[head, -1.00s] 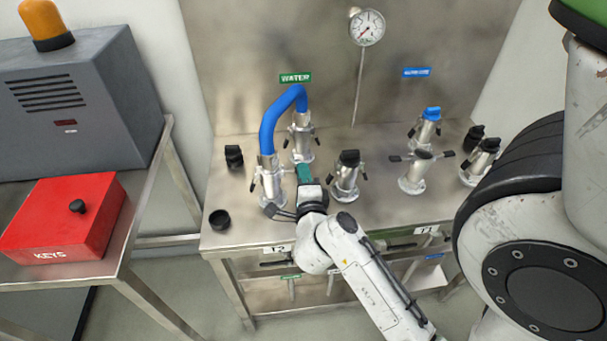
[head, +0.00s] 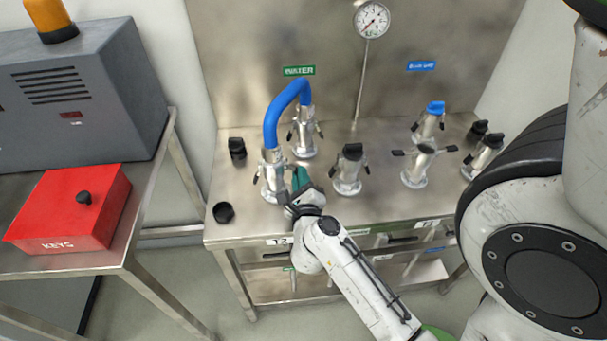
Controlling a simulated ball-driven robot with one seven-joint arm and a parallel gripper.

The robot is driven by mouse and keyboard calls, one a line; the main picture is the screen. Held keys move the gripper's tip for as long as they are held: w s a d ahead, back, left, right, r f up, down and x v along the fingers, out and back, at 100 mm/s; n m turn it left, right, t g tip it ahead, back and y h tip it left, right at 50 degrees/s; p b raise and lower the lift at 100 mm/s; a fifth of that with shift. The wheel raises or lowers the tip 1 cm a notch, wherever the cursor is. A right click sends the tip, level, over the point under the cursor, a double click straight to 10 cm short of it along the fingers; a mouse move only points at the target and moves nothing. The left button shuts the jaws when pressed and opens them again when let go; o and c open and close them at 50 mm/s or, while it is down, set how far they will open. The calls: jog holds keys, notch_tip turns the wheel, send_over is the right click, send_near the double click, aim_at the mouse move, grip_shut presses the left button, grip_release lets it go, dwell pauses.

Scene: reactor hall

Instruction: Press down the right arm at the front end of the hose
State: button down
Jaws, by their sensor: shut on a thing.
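The blue hose (head: 282,108) arches between two metal couplings below the WATER sign. Its front end sits on the front coupling (head: 271,178), standing upright on the bench. My gripper (head: 291,188) is at the right side of this coupling, low and close against it. It is shut on the coupling's right arm, which is mostly hidden behind the jaws. The coupling's left arm (head: 256,178) hangs down along its side. The rear coupling (head: 303,137) holds the hose's other end.
A black-capped coupling (head: 348,170) stands close right of my gripper. Further right are an open coupling with spread arms (head: 418,166) and a blue-capped one (head: 430,122). A loose black cap (head: 223,212) lies front left. The red KEYS box (head: 68,208) is on the left table.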

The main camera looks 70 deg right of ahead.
jog(key=shift+w+a+f+m+b, duration=0.15)
jog(key=shift+w+f+m, duration=0.1)
jog(key=shift+m, duration=0.5)
jog(key=shift+w+a+f+m+b, duration=0.1)
jog(key=shift+w+f+m+b, duration=0.15)
jog(key=shift+m, duration=0.45)
jog(key=shift+w+a+f+m+b, duration=0.1)
jog(key=shift+w+a+f+m, duration=0.15)
jog(key=shift+m, duration=0.5)
jog(key=shift+d, duration=0.1)
jog(key=c, duration=1.2)
grip_release()
jog(key=shift+w+r, duration=0.15)
